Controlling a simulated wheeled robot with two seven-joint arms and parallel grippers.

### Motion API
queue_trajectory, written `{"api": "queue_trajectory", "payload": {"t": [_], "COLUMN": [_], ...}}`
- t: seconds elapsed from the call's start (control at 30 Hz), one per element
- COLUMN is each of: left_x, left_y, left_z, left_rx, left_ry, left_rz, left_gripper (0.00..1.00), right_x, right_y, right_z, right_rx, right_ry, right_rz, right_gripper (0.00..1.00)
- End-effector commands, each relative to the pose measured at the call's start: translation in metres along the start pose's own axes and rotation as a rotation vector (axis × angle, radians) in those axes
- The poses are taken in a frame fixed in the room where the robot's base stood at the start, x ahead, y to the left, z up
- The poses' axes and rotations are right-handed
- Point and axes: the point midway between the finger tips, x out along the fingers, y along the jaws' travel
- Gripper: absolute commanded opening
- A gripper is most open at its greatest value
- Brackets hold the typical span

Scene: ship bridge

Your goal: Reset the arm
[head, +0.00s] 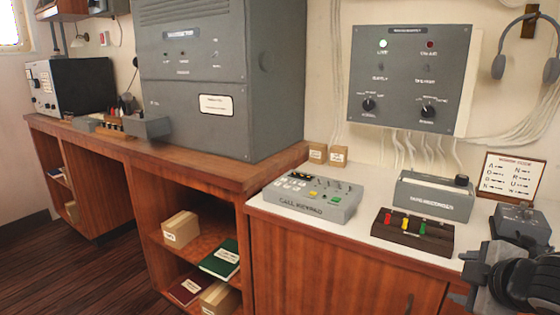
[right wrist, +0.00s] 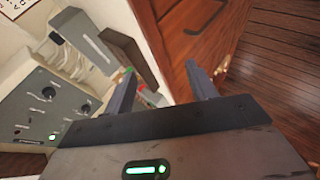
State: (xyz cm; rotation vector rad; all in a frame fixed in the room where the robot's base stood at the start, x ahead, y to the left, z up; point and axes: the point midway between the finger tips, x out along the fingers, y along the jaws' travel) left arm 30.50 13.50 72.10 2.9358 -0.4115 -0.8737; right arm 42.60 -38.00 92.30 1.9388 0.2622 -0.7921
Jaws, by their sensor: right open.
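My right gripper (head: 480,270) is at the lower right of the head view, beside the front edge of the white-topped counter (head: 375,250). In the right wrist view its two fingers (right wrist: 163,88) stand apart with nothing between them. Past the fingers, that view shows the wooden cabinet front and the floor. My left gripper is in neither view.
On the white counter are a call keypad (head: 312,197), a grey recorder box (head: 434,196), a dark block with coloured levers (head: 412,231) and a small grey device (head: 521,223). A framed card (head: 513,178) stands behind. A grey panel (head: 408,78) hangs above.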

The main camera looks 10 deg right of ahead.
Motion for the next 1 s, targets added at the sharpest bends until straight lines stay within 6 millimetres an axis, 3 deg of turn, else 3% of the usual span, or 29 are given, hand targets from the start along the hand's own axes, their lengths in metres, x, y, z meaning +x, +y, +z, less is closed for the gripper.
{"api": "queue_trajectory", "payload": {"t": [0.03, 0.13, 0.3, 0.4, 0.5, 0.7, 1.0], "left_x": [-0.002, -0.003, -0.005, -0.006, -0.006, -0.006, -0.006], "left_y": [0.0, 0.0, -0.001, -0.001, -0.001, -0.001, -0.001], "left_z": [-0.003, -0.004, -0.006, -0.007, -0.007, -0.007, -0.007], "left_rx": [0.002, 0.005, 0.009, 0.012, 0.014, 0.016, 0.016], "left_ry": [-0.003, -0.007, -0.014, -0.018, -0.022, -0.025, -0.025], "left_rz": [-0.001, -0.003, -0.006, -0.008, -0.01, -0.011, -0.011], "left_gripper": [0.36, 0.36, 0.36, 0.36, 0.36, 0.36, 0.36], "right_x": [0.012, 0.028, 0.03, 0.02, 0.007, -0.007, -0.009], "right_y": [-0.034, -0.098, -0.205, -0.256, -0.289, -0.316, -0.318], "right_z": [0.006, 0.009, -0.013, -0.039, -0.065, -0.096, -0.099], "right_rx": [0.101, 0.271, 0.563, 0.72, 0.846, 0.974, 0.985], "right_ry": [0.03, 0.085, 0.17, 0.214, 0.25, 0.291, 0.296], "right_rz": [-0.054, -0.129, -0.236, -0.278, -0.303, -0.319, -0.319], "right_gripper": [0.57, 0.57, 0.57, 0.57, 0.57, 0.57, 0.57]}}
